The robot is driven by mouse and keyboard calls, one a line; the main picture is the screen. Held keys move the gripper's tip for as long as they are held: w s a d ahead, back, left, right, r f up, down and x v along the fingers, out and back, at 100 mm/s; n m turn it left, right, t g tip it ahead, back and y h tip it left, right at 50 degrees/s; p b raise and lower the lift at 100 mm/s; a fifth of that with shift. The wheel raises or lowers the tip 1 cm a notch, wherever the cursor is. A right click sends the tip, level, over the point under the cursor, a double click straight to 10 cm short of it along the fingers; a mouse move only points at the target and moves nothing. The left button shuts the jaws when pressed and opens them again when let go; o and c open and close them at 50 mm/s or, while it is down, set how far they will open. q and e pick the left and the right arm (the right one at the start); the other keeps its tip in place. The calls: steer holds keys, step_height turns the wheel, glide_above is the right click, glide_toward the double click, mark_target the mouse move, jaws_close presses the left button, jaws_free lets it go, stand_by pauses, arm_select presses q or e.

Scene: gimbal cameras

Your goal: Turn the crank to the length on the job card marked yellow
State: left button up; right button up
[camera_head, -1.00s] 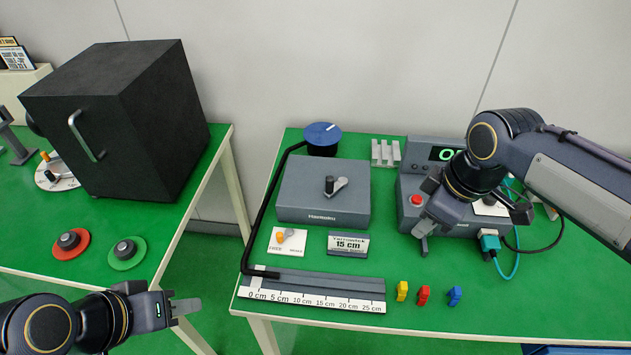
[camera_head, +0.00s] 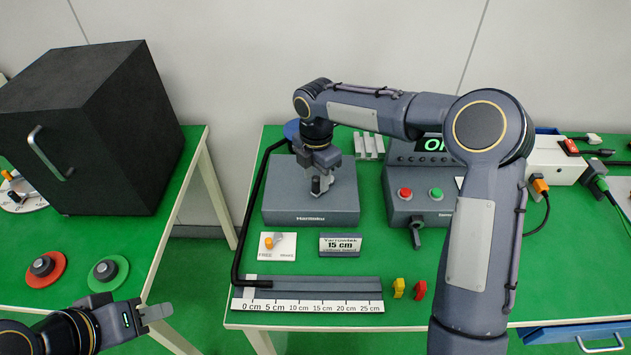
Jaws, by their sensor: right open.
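The crank (camera_head: 316,186) sits on top of a grey box (camera_head: 310,215) on the right table. My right gripper (camera_head: 320,180) points down over the crank and is open, with its fingers about the crank's knob; contact is unclear. A card (camera_head: 340,244) in front of the box reads 15 cm; I see no yellow mark on it. The ruler (camera_head: 307,306) is marked 0 to 25 cm, and a pale slider (camera_head: 250,281) stands near 0 cm. My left gripper (camera_head: 155,312) is empty in front of the left table, its jaw gap unclear.
An orange lever (camera_head: 271,240) is on a plate marked FREE. A bent black rod (camera_head: 250,212) runs left of the box. Yellow (camera_head: 398,288) and red (camera_head: 420,290) pieces lie right of the ruler. A console (camera_head: 416,200) with buttons stands right, partly behind my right arm.

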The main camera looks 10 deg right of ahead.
steer(key=shift+f, duration=1.3)
jaws_close()
steer(key=shift+m, duration=0.3)
